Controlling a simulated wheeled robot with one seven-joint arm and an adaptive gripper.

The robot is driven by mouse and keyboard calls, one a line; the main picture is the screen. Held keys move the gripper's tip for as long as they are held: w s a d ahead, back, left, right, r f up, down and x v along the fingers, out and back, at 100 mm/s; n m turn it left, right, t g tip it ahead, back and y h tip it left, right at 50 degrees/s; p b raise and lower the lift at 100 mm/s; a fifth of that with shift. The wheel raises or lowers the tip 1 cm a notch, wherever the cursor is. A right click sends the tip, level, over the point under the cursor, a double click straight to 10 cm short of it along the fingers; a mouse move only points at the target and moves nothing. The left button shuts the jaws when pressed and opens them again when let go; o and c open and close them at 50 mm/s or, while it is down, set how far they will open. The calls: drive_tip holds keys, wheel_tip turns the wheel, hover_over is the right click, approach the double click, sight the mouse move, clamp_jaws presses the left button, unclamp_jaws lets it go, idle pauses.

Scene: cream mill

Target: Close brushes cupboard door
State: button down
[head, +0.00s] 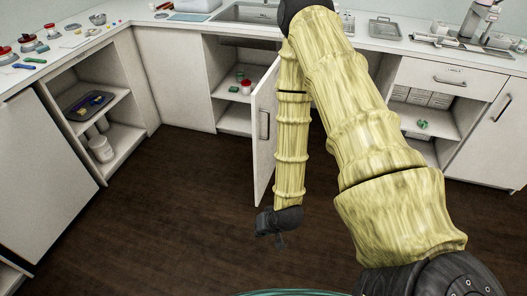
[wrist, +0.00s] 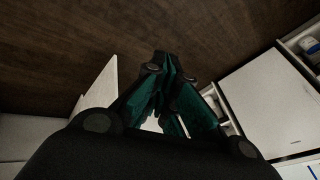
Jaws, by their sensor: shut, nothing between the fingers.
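A white cupboard door (head: 265,130) with a dark vertical handle stands swung open in the head view, at the middle under the sink. The cupboard (head: 235,90) behind it is open on its left side and shows shelves. I cannot read a label on it. My gripper (head: 280,240) hangs low in front of the door's free edge, a little to its right in the picture. In the wrist view its teal fingers (wrist: 170,85) are closed together and empty. A pale upright panel (wrist: 100,90) at the left there may be the door.
An open shelf unit (head: 95,125) is at the left, another (head: 420,122) at the right. A white counter (head: 150,20) with a sink (head: 245,12) runs above. The dark wood floor (head: 170,200) is clear.

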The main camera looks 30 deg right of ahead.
drive_tip(key=w+d+f+m+t+b, duration=0.1)
drive_tip(key=w+d+m+t+b, duration=0.15)
drive_tip(key=w, duration=0.25)
drive_tip(key=w+d+m+t+b, duration=0.1)
drive_tip(key=w+d+b, duration=0.2)
drive_tip(key=w+b, duration=0.15)
drive_tip(key=w+d+r+m+t+h+b, duration=0.1)
drive_tip(key=w+d+m+t+h+b, duration=0.1)
drive_tip(key=w+d+m+t+b, duration=0.55)
drive_tip(key=w+d+r+m+t+h+b, duration=0.2)
drive_tip(key=w+d+m+b, duration=0.15)
drive_tip(key=d+b, duration=0.7)
drive_tip(key=b, duration=0.2)
approach(259, 135)
drive_tip(key=w+d, duration=0.2)
drive_tip(key=w, duration=0.1)
drive_tip(key=shift+w+a+r+n+b, duration=0.3)
drive_tip(key=shift+w+a, duration=0.25)
drive_tip(key=shift+w, duration=0.15)
drive_tip(key=shift+w+a, duration=0.15)
